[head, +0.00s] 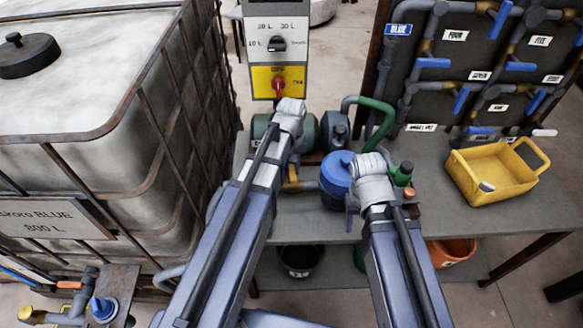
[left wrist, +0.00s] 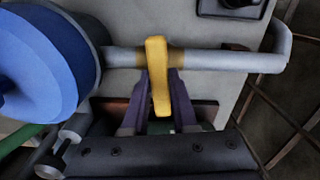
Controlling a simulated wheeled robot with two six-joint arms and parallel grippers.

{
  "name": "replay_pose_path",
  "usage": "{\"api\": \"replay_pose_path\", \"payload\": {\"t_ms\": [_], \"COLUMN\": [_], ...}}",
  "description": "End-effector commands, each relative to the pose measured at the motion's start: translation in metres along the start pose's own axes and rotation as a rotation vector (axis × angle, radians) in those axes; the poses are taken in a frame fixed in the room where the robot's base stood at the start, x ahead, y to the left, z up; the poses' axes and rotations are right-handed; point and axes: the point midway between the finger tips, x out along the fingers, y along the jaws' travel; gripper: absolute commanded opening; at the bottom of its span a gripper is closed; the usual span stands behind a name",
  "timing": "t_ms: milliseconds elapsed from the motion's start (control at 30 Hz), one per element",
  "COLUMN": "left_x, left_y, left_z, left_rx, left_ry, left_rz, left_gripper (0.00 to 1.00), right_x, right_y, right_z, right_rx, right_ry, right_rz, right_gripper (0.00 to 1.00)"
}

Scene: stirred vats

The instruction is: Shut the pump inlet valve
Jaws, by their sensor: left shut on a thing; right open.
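The yellow valve lever (left wrist: 157,75) sits on a grey pipe (left wrist: 222,61) with brass-coloured fittings. In the left wrist view it stands crosswise to the pipe. My left gripper (left wrist: 161,92) is shut on this lever, a finger on each side. In the head view the yellow lever (head: 293,174) shows just below my left wrist, which mostly hides the left gripper (head: 288,160). My right gripper (head: 352,212) is open beside the blue round housing (head: 333,180), its fingers mostly hidden by its wrist. The blue housing also fills the left of the left wrist view (left wrist: 40,60).
A large caged tank (head: 110,150) stands at left. A control panel (head: 278,45) stands behind the table (head: 420,215). A green hose (head: 385,125) and a yellow basket (head: 495,175) are to the right. Buckets (head: 300,260) stand on the shelf below. Table space before the basket is clear.

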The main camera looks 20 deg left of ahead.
Motion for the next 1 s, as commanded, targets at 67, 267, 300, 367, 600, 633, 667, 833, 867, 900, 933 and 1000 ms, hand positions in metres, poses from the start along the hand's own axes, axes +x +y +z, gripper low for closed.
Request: {"api": "replay_pose_path", "payload": {"t_ms": [67, 267, 300, 367, 600, 633, 667, 833, 867, 900, 933, 1000], "left_x": [0.0001, 0.0001, 0.0001, 0.0001, 0.0001, 0.0001, 0.0001, 0.0001, 0.0001, 0.0001, 0.0001, 0.0001], "left_y": [-0.0001, -0.0001, -0.0001, -0.0001, -0.0001, -0.0001, -0.0001, -0.0001, -0.0001, -0.0001, -0.0001, 0.0000], "left_z": [0.0003, 0.0003, 0.0003, 0.0002, 0.0002, 0.0002, 0.0002, 0.0002, 0.0002, 0.0002, 0.0002, 0.0002], "left_rx": [0.038, 0.106, 0.115, 0.125, 0.142, 0.142, 0.142, 0.142, 0.142, 0.142, 0.141, 0.141], "left_ry": [0.000, 0.000, 0.000, 0.000, 0.000, 0.000, 0.000, 0.000, 0.000, 0.000, 0.000, 0.000], "left_rz": [0.000, 0.000, 0.000, 0.000, 0.000, 0.000, 0.000, 0.000, 0.000, 0.000, 0.000, 0.000], "left_gripper": [0.00, 0.00, 0.00, 0.00, 0.00, 0.00, 0.00, 0.00, 0.00, 0.28, 0.32, 0.40], "right_x": [0.0001, 0.0001, 0.0001, 0.0001, 0.0001, 0.0001, 0.0001, 0.0001, 0.0001, 0.0001, 0.0001, 0.0001], "right_y": [0.0000, 0.0000, 0.0000, 0.0000, 0.0000, 0.0000, 0.0000, 0.0000, 0.0000, 0.0000, 0.0000, 0.0000], "right_z": [0.0000, 0.0000, 0.0000, 0.0000, 0.0000, 0.0000, 0.0000, 0.0000, 0.0000, 0.0000, 0.0000, 0.0000], "right_rx": [0.000, 0.000, 0.000, 0.000, 0.000, 0.000, 0.000, 0.000, 0.000, 0.000, 0.000, 0.000], "right_ry": [0.000, 0.000, 0.000, 0.000, 0.000, 0.000, 0.000, 0.000, 0.000, 0.000, 0.000, 0.000], "right_rz": [0.000, 0.000, 0.000, 0.000, 0.000, 0.000, 0.000, 0.000, 0.000, 0.000, 0.000, 0.000], "right_gripper": [0.56, 0.56, 0.56, 0.56, 0.56, 0.56, 0.56, 0.56, 0.56, 0.56, 0.56, 0.56]}}
